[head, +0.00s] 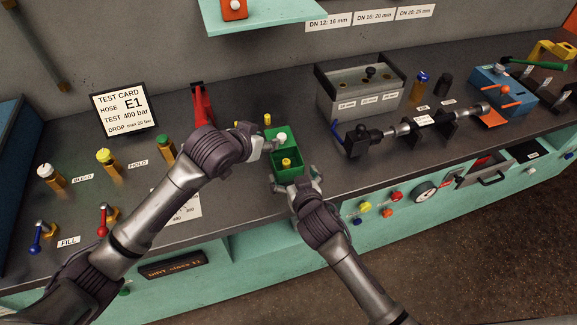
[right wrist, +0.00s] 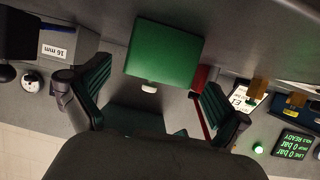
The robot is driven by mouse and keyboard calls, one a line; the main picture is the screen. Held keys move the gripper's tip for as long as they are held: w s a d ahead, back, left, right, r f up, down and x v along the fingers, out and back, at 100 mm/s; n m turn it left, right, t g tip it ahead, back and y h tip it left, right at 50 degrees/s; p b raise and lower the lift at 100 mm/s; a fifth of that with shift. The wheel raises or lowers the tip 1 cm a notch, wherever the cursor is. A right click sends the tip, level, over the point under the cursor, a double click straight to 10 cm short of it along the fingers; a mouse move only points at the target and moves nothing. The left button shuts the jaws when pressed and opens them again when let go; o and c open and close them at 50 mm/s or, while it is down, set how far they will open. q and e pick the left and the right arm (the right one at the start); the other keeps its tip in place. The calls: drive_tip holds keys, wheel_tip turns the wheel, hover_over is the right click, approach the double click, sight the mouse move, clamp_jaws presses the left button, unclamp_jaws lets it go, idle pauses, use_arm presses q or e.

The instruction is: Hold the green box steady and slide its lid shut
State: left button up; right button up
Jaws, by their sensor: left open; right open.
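The green box (head: 287,176) stands on the dark bench top in the head view. Its near part is uncovered, with a yellow-topped piece (head: 286,162) inside. The green lid (head: 275,133) with a white knob (head: 281,138) covers the far part. My left gripper (head: 262,143) is open at the left of the lid, close to the knob; contact is unclear. My right gripper (head: 297,187) is open at the box's near end.
A red stand (head: 201,103) and small yellow-topped fittings (head: 267,119) are behind the box. A grey block case (head: 360,90) and a clamped hose fixture (head: 405,128) stand to the right. Valves and a test card (head: 124,108) are left. The bench front edge is near the right gripper.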

drive_tip(key=shift+x, duration=2.6)
